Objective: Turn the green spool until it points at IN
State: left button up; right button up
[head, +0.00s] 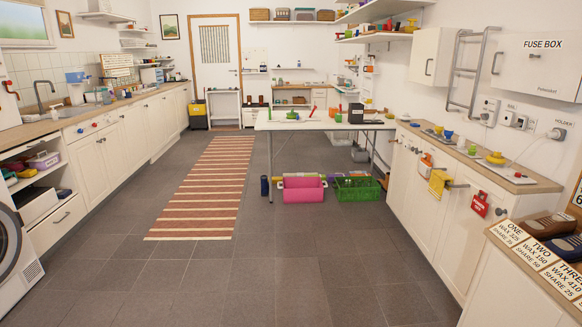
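I cannot pick out the green spool for certain, and no marking that reads IN is legible. A small green item (472,150) sits on the right counter, close to a yellow piece (495,158). Another small green item (292,115) lies on the white table (270,123) in the middle of the room, with a green upright piece (338,117) farther right on it. All are too small to show a pointing direction. Neither my left nor my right gripper is in view.
A pink crate (304,190) and a green crate (357,188) stand on the floor by the table. A striped rug (205,190) lies left of it. Shoes (522,224) and price cards (535,253) are at the near right. The grey floor in front is clear.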

aim_at(292, 115)
jog(key=i, duration=4.15)
jog(key=i+l+u, duration=0.15)
jog(key=i, duration=0.7)
jog(key=i+l, duration=0.1)
jog(key=i, duration=0.7)
jog(key=j+u, duration=0.05)
